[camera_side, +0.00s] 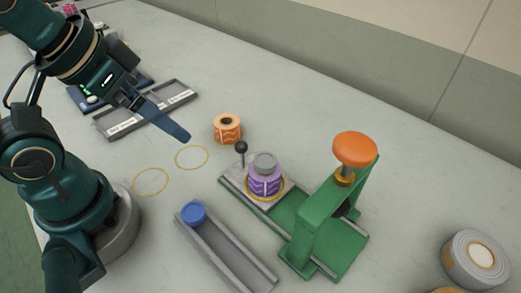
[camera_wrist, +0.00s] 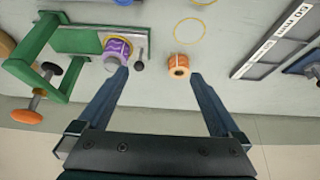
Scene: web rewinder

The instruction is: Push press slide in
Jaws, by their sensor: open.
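The green press (camera_side: 311,226) stands at the right in the side view, with an orange knob (camera_side: 355,149) on top. Its grey slide (camera_side: 231,181) is drawn out to the left, clear of the press frame. The slide has a black ball handle (camera_side: 241,147) at its outer end. A purple roll with a grey core (camera_side: 265,180) sits upright on the slide. My gripper (camera_wrist: 158,74) is open and empty, above the table. In the wrist view the left fingertip overlaps the purple roll (camera_wrist: 118,46) and the ball handle (camera_wrist: 139,66) shows between the fingers; contact cannot be told.
An orange roll (camera_side: 227,128) stands on the table behind the slide. A grey trough (camera_side: 235,259) with a blue piece (camera_side: 193,213) lies in front. Labelled trays (camera_side: 120,128) are at the back left, a large roll (camera_side: 475,259) at the far right. Two yellow rings mark bare table.

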